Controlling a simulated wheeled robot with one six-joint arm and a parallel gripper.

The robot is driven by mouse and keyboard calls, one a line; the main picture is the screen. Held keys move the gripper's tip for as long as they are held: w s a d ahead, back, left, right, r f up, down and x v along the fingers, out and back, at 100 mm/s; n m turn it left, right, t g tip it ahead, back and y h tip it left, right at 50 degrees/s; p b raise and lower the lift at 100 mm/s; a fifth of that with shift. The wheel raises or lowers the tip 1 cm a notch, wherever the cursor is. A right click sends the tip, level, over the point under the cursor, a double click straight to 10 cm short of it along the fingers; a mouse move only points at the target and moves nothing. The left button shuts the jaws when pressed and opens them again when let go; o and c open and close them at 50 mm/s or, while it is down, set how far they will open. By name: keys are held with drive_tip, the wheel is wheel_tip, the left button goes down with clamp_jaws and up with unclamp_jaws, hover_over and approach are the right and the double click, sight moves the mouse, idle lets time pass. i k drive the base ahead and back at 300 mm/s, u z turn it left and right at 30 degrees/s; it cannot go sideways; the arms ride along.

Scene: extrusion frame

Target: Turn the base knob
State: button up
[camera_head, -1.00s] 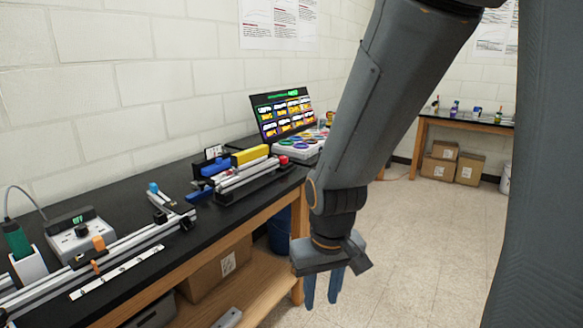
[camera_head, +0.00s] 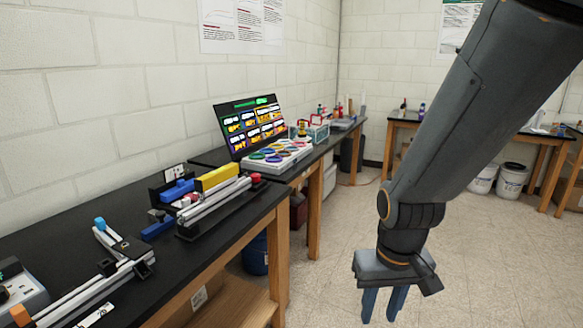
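Several coloured knobs sit on aluminium extrusion assemblies on the black bench (camera_head: 60,255). A red knob (camera_head: 256,179) is at the right end of one assembly, near the bench's far end. A blue knob (camera_head: 99,223) tops a small frame nearer to me, and part of an orange knob (camera_head: 20,315) shows at the bottom left. I cannot tell which is the base knob. My gripper (camera_head: 384,304) hangs fingers down over the floor, right of the bench and well apart from the knobs. Its two blue fingers stand apart with nothing between them.
A tilted screen (camera_head: 250,125) and a white tray with coloured rings (camera_head: 272,158) stand on a second bench farther along. The tiled floor (camera_head: 330,265) right of the benches is clear. White buckets (camera_head: 512,182) stand at the back right.

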sight(256, 177)
drive_tip(key=i, duration=1.35)
drive_tip(key=u, duration=0.8)
